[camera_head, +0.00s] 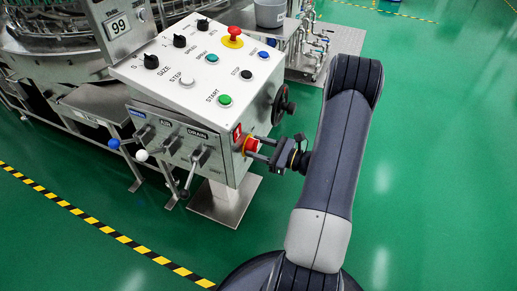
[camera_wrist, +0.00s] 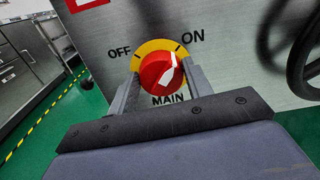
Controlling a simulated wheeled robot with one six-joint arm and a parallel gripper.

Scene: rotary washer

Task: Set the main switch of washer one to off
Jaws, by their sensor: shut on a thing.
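The main switch is a red rotary knob on a yellow disc on the side panel of the washer's control box. It shows in the head view (camera_head: 250,145) and in the wrist view (camera_wrist: 157,74). OFF is printed to its upper left, ON to its upper right and MAIN below. The white mark on the knob leans up and right, towards the ON side. My gripper (camera_head: 259,148) reaches in from the right in the head view. In the wrist view its two fingers (camera_wrist: 161,82) stand on either side of the knob, shut on it.
The control box (camera_head: 165,90) carries several knobs and buttons, including a red emergency button (camera_head: 233,34). A black handwheel (camera_head: 284,105) is close to my gripper. Levers with white (camera_head: 142,155) and blue (camera_head: 114,144) balls stick out in front. The green floor to the right is clear.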

